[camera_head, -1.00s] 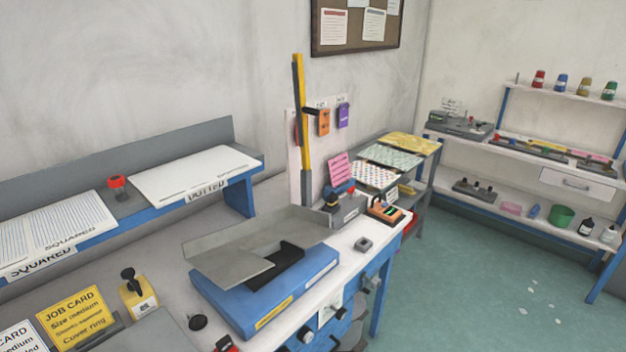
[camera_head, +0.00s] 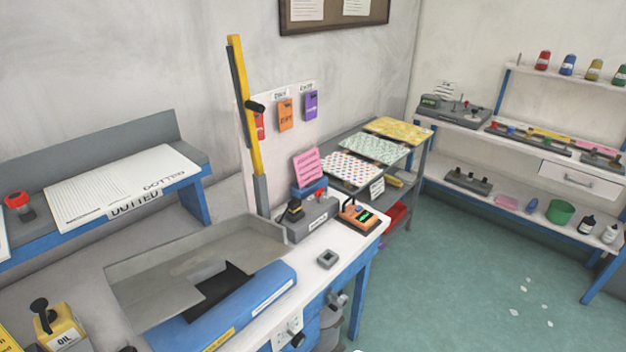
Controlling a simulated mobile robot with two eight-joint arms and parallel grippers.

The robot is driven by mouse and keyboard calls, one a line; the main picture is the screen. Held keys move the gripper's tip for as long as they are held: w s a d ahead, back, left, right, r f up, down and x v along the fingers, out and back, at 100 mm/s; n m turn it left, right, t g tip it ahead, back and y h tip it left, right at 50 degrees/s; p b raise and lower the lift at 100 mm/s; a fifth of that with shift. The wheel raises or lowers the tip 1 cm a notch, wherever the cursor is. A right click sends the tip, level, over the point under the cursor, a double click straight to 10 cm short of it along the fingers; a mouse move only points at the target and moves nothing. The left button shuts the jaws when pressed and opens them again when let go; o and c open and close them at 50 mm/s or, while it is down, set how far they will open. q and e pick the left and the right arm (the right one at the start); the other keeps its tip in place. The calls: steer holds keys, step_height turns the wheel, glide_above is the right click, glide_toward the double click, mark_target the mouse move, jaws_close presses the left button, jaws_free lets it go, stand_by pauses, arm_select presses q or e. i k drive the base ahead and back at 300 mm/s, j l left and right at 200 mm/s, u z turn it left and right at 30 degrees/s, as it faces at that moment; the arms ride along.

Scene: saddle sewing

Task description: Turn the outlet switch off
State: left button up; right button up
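A white outlet plate (camera_head: 288,331) is on the front side of the workbench, at the bottom of the head view. A dark round plug or knob (camera_head: 297,340) sits at its lower right. The switch on the plate is too small to make out, so I cannot tell its position. Neither of my grippers is in view.
The white workbench carries a blue machine with a grey tray (camera_head: 165,268), a grey box (camera_head: 310,218), an orange meter (camera_head: 357,214) and a yellow oil can (camera_head: 60,328). A shelf unit (camera_head: 490,200) stands beyond.

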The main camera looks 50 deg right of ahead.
mark_target(318, 193)
steer(key=l+u, duration=0.1)
steer(key=l, duration=0.65)
steer(key=l+u, duration=0.1)
steer(key=l, duration=0.6)
steer(key=k+l, duration=0.15)
steer(key=l, duration=0.55)
steer(key=i+u, duration=0.05)
